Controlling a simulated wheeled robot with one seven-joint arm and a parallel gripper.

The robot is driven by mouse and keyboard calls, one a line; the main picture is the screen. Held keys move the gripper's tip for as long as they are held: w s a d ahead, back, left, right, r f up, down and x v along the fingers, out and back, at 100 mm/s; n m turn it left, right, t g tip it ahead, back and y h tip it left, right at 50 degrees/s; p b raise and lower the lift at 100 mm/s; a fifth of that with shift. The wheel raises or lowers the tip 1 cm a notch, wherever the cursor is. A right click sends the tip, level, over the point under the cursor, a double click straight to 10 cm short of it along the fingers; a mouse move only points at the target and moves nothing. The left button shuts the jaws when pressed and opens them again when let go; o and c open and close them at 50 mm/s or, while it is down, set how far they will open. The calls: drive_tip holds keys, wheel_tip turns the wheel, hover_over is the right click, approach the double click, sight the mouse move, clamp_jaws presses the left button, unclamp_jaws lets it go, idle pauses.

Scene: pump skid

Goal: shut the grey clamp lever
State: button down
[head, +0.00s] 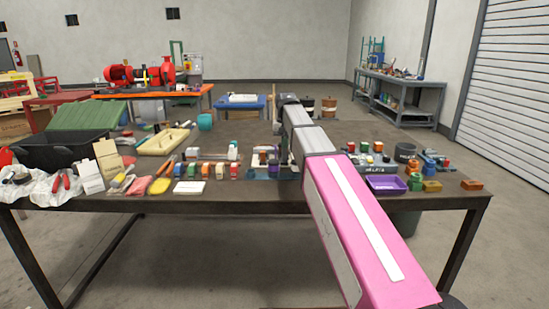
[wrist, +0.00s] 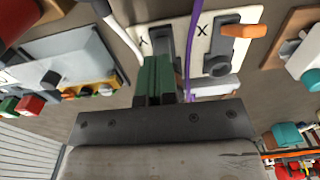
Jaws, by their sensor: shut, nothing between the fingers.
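In the wrist view a dark grey lever (wrist: 161,38) stands on a white plate (wrist: 180,30) marked with X signs, just beyond my fingertips. It looks like the grey clamp lever, but its lower part is hidden behind my fingers. A second dark clamp with an orange handle (wrist: 240,31) sits to its right on the same plate. My gripper (wrist: 157,62) has green fingers, shut and empty, pointing at the grey lever. I cannot tell whether they touch it. In the head view my arm hides the gripper and most of this spot on the table.
A purple cable (wrist: 189,50) runs just right of my fingers, and a white hose (wrist: 122,36) bends past on the left. A grey panel (wrist: 65,60) lies farther left. In the head view a purple tray (head: 386,185) is right of my arm on the crowded table (head: 130,205).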

drive_tip(key=shift+s+r, duration=0.15)
drive_tip(key=shift+r, duration=0.7)
drive_tip(key=shift+s+r, duration=0.1)
drive_tip(key=shift+r, duration=0.75)
